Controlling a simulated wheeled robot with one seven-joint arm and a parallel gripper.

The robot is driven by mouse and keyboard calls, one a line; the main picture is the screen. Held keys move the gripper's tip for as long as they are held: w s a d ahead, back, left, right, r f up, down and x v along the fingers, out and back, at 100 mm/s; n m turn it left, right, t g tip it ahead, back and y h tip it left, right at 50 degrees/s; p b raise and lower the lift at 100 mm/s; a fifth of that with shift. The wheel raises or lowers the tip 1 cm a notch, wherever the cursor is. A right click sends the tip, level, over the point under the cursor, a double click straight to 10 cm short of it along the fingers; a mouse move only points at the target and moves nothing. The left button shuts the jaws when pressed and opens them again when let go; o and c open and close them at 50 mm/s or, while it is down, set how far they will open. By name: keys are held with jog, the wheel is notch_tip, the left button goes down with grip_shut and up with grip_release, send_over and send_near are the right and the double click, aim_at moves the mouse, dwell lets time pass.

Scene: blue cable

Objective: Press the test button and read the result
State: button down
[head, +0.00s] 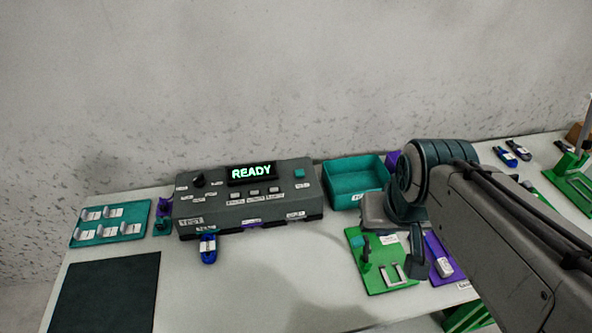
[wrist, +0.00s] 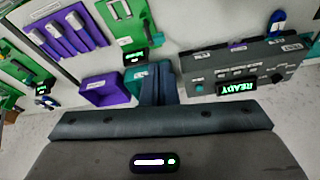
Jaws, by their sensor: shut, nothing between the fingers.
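The grey tester (head: 225,213) stands against the wall, and its display (head: 251,173) reads READY in green. A square teal button (head: 299,173) sits on its upper right; its label is too small to read. The tester also shows upside down in the wrist view (wrist: 235,60), with the teal button (wrist: 198,88) near one end. A blue cable plug (head: 208,252) is at the tester's front left edge. My gripper (head: 418,265) is shut and empty, to the right of the tester and apart from it. Its fingers (wrist: 158,88) show in the wrist view.
A teal bin (head: 343,201) stands right of the tester. A green fixture board (head: 362,277) and a purple tray (head: 439,280) lie in front of it. A teal tray (head: 84,238) of labelled parts and a dark mat (head: 105,296) are at left. The table before the tester is mostly clear.

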jog(key=t+y+b, duration=0.2)
jog(key=y+b, duration=0.3)
jog(key=y, duration=0.2)
send_over(302, 174)
notch_tip(302, 174, down, 12)
jog(key=shift+r, duration=0.2)
jog(key=shift+f, duration=0.15)
notch_tip(302, 174, down, 8)
jog(key=b, duration=0.5)
jog(key=shift+f+b, duration=0.3)
dwell(0.8)
